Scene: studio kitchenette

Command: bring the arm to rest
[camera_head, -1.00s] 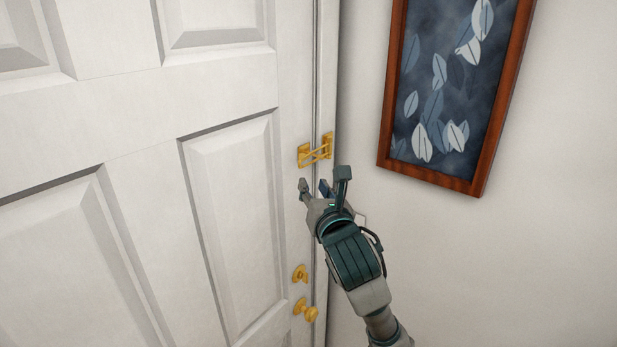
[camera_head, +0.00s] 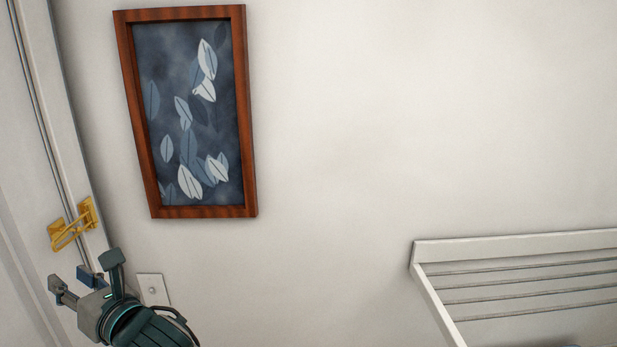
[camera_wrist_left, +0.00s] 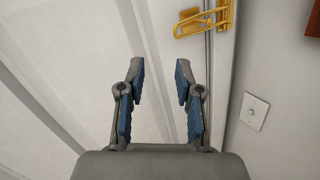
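My left gripper (camera_head: 88,275) is at the lower left of the head view, in front of the door edge and just below the brass swing-bar latch (camera_head: 72,226). In the left wrist view the left gripper (camera_wrist_left: 160,85) has its two blue-padded fingers spread apart with nothing between them. The brass latch also shows there (camera_wrist_left: 205,18), beyond the fingertips and apart from them. The white door (camera_wrist_left: 60,70) fills the left of that view and looks closed against its frame. My right gripper is in neither view.
A framed leaf picture (camera_head: 190,110) hangs on the white wall. A white wall plate with a round knob (camera_head: 153,290) is right beside the left gripper. A white slatted rack (camera_head: 515,245) juts out at the lower right. The wall between is bare.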

